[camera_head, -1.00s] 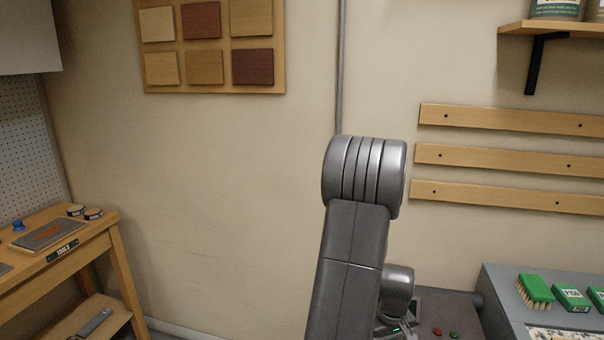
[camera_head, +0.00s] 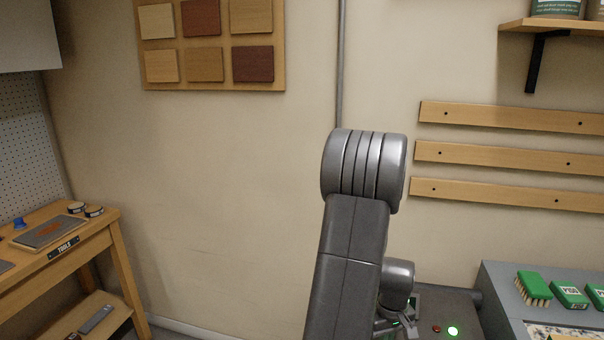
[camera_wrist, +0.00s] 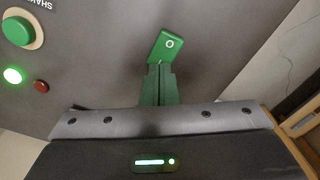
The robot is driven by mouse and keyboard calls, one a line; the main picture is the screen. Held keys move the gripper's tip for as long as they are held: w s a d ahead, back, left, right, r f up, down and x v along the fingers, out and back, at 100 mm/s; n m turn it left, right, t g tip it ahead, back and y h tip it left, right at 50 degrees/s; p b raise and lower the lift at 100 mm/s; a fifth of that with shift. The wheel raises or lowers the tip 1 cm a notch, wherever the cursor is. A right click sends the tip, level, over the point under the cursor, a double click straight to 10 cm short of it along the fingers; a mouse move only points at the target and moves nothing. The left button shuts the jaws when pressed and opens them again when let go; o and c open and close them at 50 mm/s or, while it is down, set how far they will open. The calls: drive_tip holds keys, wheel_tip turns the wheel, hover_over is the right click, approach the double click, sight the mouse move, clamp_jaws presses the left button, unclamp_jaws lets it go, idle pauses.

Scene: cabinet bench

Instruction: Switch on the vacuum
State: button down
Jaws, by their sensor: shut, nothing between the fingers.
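A grey panel (camera_wrist: 100,70) fills much of the wrist view. On it is a green switch piece (camera_wrist: 167,45) with a white ring mark. My gripper (camera_wrist: 160,70) is shut and empty, its fingertips right at the near end of this switch piece; whether they touch cannot be told. A small green lamp (camera_wrist: 13,75) is lit on the panel, beside a dark red lamp (camera_wrist: 41,86). The lit green lamp (camera_head: 452,331) and the red lamp (camera_head: 436,328) also show in the head view. My arm hides most of the panel there.
A large green round button (camera_wrist: 17,30) sits on the panel beside a partly seen label, "SHA...". A wooden table (camera_head: 80,230) stands at the left. Wooden rails are on the wall.

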wheel_tip(320, 180, up, 5)
drive_tip(key=p, duration=0.3)
drive_tip(key=shift+f, duration=0.1)
idle(0.3)
wheel_tip(320, 180, down, 7)
drive_tip(key=b, duration=0.5)
